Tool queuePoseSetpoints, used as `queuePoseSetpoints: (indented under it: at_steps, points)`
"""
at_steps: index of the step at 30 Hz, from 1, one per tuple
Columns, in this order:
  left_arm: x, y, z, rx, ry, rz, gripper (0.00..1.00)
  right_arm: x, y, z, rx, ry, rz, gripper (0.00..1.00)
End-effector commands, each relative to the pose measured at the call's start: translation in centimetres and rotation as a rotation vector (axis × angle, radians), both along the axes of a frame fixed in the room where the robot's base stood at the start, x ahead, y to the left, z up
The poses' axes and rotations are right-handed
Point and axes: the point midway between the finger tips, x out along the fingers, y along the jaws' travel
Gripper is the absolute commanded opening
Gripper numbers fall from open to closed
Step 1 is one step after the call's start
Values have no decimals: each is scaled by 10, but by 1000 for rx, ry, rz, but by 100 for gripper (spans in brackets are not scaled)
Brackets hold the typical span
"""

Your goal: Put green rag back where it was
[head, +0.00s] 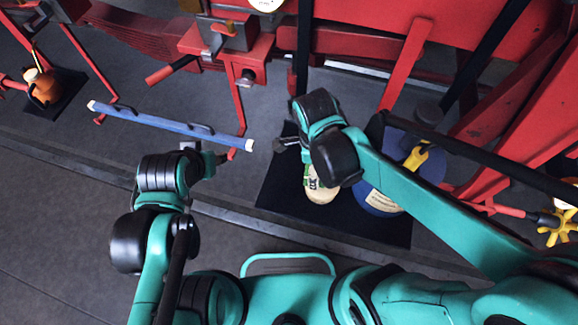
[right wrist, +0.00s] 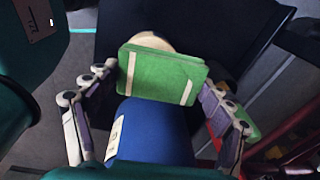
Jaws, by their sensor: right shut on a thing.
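The green rag (right wrist: 162,74) is a flat folded pad with white stripes in the right wrist view. My right gripper (right wrist: 160,80) is shut on it, with one finger at each side edge. The rag is in front of a cream rounded thing and above a blue container (right wrist: 150,132) in that view. In the head view my right wrist hides most of the rag's area, over a black mat (head: 283,190). My left gripper (head: 207,160) is empty-looking near a blue bar; its fingers are too unclear to read.
A cream bottle (head: 319,191) and the blue container (head: 377,201) stand on the black mat. A blue bar (head: 170,124) with white ends lies beyond my left gripper. Red machine frames (head: 405,65) line the back and right. Grey floor (head: 60,190) is clear at left.

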Motion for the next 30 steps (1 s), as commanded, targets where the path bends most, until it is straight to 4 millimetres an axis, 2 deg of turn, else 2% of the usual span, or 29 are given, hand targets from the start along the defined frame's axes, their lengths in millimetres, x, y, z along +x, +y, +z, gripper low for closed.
queuePoseSetpoints:
  at_steps: [1, 4, 6, 9, 13, 24, 30]
  points:
    - [0, 0, 8, 0, 0, 0, 40, -16, 6, 3, 26, 18, -29, 58]
    - [0, 0, 14, 0, 0, 0, 40, -39, 19, 4, 70, 44, -86, 58]
    - [0, 0, 16, 0, 0, 0, 40, -49, 25, 5, 89, 55, -111, 58]
    - [0, 0, 14, 0, 0, 0, 40, -51, 32, 3, 103, 62, -132, 58]
    - [0, 0, 4, 0, 0, 0, 40, -34, 41, -11, 106, 63, -137, 58]
    - [0, 0, -22, 0, 0, 0, 40, 37, 75, -58, 105, 61, -136, 58]
    - [0, 0, -25, 0, 0, 0, 40, 50, 81, -66, 105, 61, -135, 58]
